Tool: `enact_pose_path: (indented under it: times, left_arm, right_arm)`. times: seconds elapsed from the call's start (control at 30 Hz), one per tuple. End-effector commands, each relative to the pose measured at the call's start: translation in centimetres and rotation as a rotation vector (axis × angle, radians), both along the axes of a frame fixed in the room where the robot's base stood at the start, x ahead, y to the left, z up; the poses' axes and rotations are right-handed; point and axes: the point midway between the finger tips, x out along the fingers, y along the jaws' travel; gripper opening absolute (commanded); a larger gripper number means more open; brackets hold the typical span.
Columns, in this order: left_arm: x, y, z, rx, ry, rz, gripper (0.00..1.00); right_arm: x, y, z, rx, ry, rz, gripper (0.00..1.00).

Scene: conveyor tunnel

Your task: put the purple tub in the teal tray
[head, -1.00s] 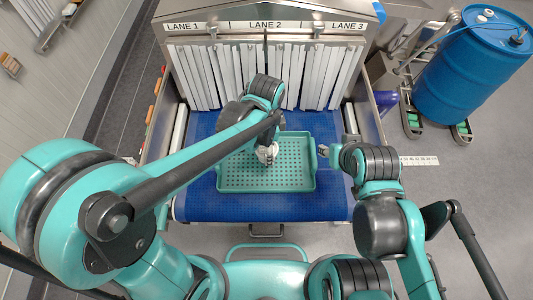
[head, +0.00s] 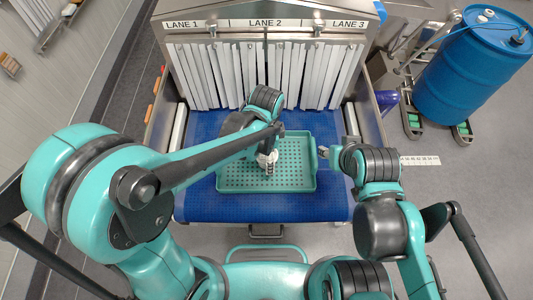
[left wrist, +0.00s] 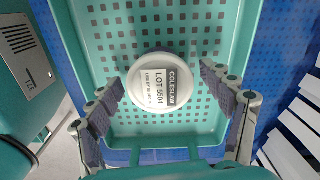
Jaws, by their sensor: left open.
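The teal tray (head: 304,181) lies on the blue belt; it also shows in the left wrist view (left wrist: 135,126). In the left wrist view a round tub with a white lid (left wrist: 160,82), labelled COLESLAW, LOT 5504, appears over the tray's perforated floor. My left gripper (left wrist: 163,78) is open, with a finger on each side of the tub and gaps beside the lid. In the head view this gripper (head: 268,160) is over the tray. My right gripper (head: 325,152) is beside the tray's right edge; its jaws are unclear.
Behind the tray, white strip curtains (head: 265,77) hang under the LANE 1, LANE 2 and LANE 3 signs. Blue belt (head: 260,208) is bare in front of the tray. A blue barrel (head: 473,65) stands well off to the right.

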Motion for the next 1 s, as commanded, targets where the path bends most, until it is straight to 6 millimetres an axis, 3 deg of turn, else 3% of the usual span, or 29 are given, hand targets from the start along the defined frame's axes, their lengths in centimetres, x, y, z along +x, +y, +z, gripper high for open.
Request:
enact_pose_path:
  times: [0.23,0.5,0.7,1.0]
  left_arm:
    - [0.0,0.0,1.7,0.000,0.000,0.000,0.80]
    - [0.0,0.0,7.7,0.000,0.000,0.000,0.80]
    - [0.0,0.0,11.1,0.000,0.000,0.000,0.80]
    - [0.0,0.1,12.4,-0.001,-0.001,0.004,0.80]
  right_arm:
    - [0.0,0.0,0.7,0.000,0.000,0.000,0.40]
    - [0.0,0.0,1.8,0.000,0.000,0.000,0.40]
    - [0.0,0.0,2.3,0.000,0.000,0.000,0.40]
    - [0.0,0.0,2.4,0.000,0.000,0.000,0.40]
